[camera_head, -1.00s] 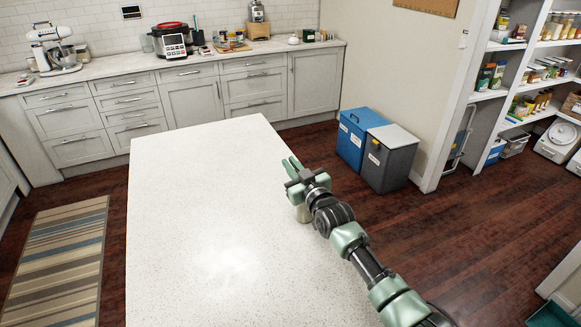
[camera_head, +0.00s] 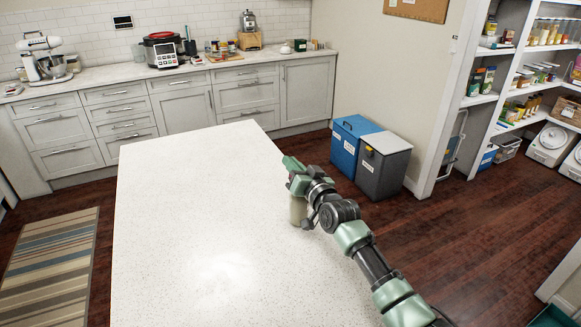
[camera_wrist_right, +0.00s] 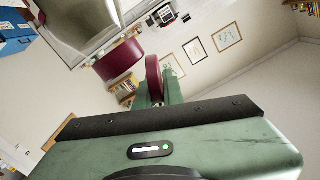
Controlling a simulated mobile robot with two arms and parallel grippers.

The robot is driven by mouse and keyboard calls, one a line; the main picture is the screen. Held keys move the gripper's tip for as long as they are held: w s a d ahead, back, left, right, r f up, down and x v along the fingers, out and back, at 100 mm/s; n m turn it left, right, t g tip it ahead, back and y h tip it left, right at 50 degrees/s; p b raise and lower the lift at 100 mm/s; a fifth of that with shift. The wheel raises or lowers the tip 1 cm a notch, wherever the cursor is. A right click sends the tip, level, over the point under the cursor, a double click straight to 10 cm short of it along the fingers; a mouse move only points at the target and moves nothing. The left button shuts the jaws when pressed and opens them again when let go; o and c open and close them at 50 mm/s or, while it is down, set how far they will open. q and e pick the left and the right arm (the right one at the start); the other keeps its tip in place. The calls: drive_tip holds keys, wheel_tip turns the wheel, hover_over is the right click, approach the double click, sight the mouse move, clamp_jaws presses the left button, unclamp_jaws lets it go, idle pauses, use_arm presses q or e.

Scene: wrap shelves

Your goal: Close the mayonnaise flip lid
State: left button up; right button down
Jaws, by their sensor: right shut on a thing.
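The mayonnaise bottle (camera_head: 298,211) is a pale cream container standing upright near the right edge of the white island top. In the right wrist view its pale body (camera_wrist_right: 85,22) is at the upper left, with a maroon cap (camera_wrist_right: 118,61) on it. The maroon flip lid (camera_wrist_right: 153,78) stands up apart from the cap, hinged open. My right gripper (camera_head: 291,166) is at the top of the bottle. In the wrist view its green fingers (camera_wrist_right: 168,88) are shut at the flip lid. The head view hides the lid behind the gripper. My left gripper is out of view.
The white island top (camera_head: 200,210) is otherwise clear. A blue bin (camera_head: 351,143) and a grey bin (camera_head: 383,165) stand on the floor beyond its right side. Stocked pantry shelves (camera_head: 490,100) are at the right, and a long counter (camera_head: 110,78) runs along the back.

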idle(0.4)
drive_tip(key=c, duration=1.5)
unclamp_jaws()
drive_tip(key=shift+b+v, duration=0.4)
drive_tip(key=shift+v, duration=3.5)
